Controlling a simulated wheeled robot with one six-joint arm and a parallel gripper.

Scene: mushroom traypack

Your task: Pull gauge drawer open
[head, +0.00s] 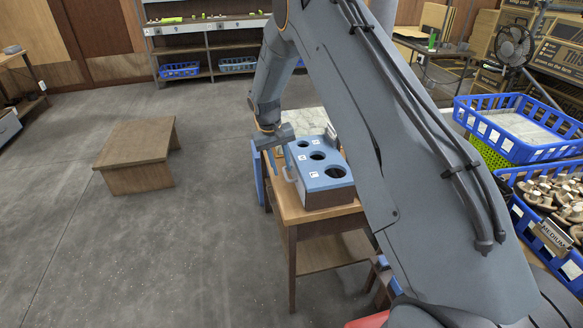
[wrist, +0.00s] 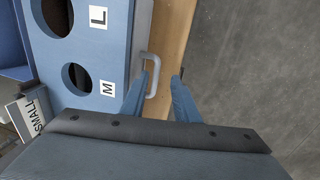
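The gauge box (head: 322,170) stands on a small wooden table, with a blue top that has round holes marked with letters. A grey loop handle (head: 288,173) sticks out from its left side; the drawer front looks closed against the box. In the wrist view the handle (wrist: 155,76) shows beside the box (wrist: 115,50). My gripper (wrist: 159,78) is open, one blue finger on each side of the handle's outer bar. I see no clear contact, and cannot tell how deep the bar sits between the fingers. In the head view my gripper (head: 268,160) is at the box's left side.
The wooden table (head: 290,212) has a narrow bare strip by the handle. A "SMALL" label (wrist: 36,113) shows beside the box. A low wooden bench (head: 140,150) stands on open floor to the left. Blue crates, one holding mushrooms (head: 560,195), are at the right.

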